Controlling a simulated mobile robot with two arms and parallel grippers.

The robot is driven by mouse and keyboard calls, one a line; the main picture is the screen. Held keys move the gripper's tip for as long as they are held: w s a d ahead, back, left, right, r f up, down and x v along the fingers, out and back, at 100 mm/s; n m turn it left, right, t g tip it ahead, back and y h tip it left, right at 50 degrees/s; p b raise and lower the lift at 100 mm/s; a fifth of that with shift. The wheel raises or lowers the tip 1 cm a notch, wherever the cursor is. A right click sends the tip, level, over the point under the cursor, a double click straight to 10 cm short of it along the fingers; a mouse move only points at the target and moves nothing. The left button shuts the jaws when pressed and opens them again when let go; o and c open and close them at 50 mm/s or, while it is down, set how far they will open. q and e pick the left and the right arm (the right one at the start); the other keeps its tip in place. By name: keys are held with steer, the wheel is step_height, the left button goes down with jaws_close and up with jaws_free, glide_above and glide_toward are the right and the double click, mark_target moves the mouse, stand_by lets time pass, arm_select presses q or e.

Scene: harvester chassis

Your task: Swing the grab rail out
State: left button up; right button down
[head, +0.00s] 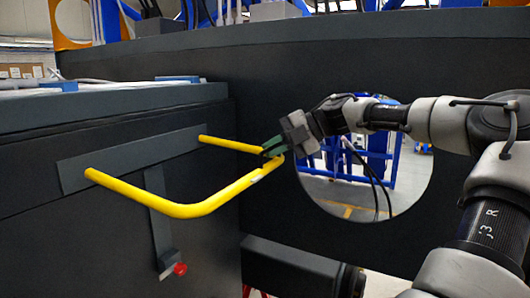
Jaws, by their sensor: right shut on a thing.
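The yellow grab rail (202,209) is a U-shaped tube in the head view. Its two ends meet a dark plate on the side of the dark box at the left, and its closed end stands out to the right, away from the box. My right gripper (272,152) comes in from the right and is shut on the rail near its far right corner. The fingers hide a small part of the tube there. My left gripper is not in the picture.
A dark wall (300,80) with a round opening stands behind the rail. A dark beam (300,268) juts out at lower middle. Space right of the rail's near corner looks free.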

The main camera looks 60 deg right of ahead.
steer(key=shift+w+r+g+p, duration=0.15)
steer(key=shift+r+g+p, duration=0.35)
steer(key=shift+r, duration=0.65)
steer(key=c, duration=1.6)
jaws_free()
steer(key=o, duration=0.4)
steer(key=shift+w, duration=0.2)
steer(key=shift+f, duration=0.15)
